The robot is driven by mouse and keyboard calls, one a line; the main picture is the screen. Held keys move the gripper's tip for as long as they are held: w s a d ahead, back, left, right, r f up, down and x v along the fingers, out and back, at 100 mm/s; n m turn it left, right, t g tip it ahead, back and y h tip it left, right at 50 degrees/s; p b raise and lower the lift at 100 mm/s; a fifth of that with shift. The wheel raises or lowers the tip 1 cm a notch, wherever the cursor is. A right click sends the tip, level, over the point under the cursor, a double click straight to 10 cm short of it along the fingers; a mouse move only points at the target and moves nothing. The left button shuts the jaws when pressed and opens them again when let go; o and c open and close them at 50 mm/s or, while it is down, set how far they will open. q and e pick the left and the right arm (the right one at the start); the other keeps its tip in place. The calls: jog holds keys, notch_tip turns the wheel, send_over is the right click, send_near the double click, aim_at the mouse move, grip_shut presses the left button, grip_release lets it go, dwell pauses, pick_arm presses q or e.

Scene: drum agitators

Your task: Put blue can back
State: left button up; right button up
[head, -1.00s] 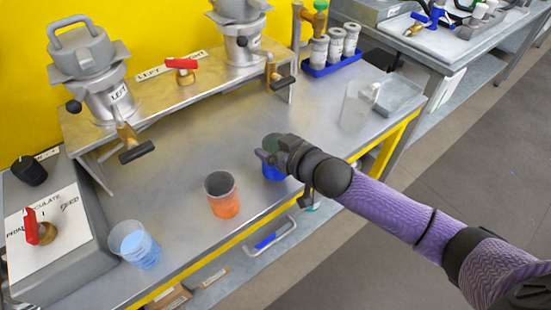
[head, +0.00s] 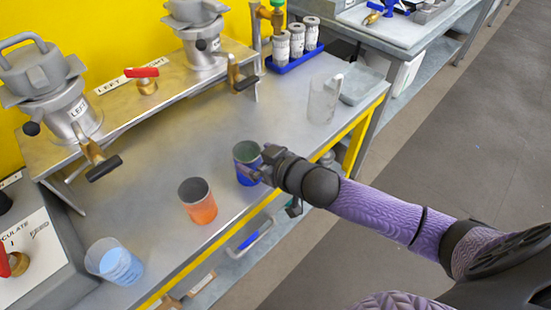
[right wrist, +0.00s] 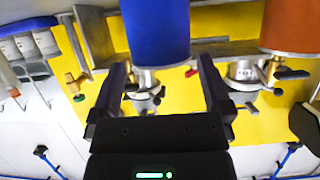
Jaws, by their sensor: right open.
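The blue can (head: 246,176), a cup with a grey upper part and a blue lower part, stands upright on the metal bench near its front edge. My right gripper (head: 262,167) is at the can's right side, low beside it. In the right wrist view the blue can (right wrist: 156,32) lies ahead, between the lines of the open fingers (right wrist: 161,75). A gap shows on both sides of it, and I cannot tell how deep it sits between the fingertips. My left gripper is not in view.
An orange can (head: 199,203) and a clear cup with light blue contents (head: 117,264) stand to the left. A clear pitcher (head: 323,98) and a blue rack of bottles (head: 294,56) are behind right. A raised shelf (head: 140,108) with valves runs along the back.

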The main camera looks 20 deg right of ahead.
jog(key=p+v, duration=0.2)
jog(key=v, duration=0.5)
jog(key=s+d+f+m+g+h, duration=0.15)
jog(key=s+f, duration=0.25)
jog(key=f, duration=0.4)
jog(key=s+d+f+g+h, duration=0.2)
jog(key=s+d+f, duration=0.15)
jog(key=f, duration=0.35)
jog(key=s+d+f+m+g+h, duration=0.15)
jog(key=s+f, duration=0.25)
jog(key=f, duration=0.4)
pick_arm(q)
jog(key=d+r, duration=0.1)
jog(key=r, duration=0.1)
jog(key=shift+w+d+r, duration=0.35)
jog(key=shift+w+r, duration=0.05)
pick_arm(e)
jog(key=s+a+f+g, duration=0.1)
jog(key=s+f+g, duration=0.1)
jog(key=s, duration=0.5)
jog(key=s+a+f+n+g, duration=0.1)
jog(key=s+a+f+g, duration=0.1)
jog(key=s, duration=0.6)
jog(key=s+a+f+g, duration=0.1)
jog(key=s+f+g, duration=0.2)
jog(key=s+f, duration=0.2)
jog(key=s, duration=0.3)
jog(key=shift+a+f+n, duration=0.3)
jog(key=shift+a+f, duration=0.05)
jog(key=shift+a, duration=0.05)
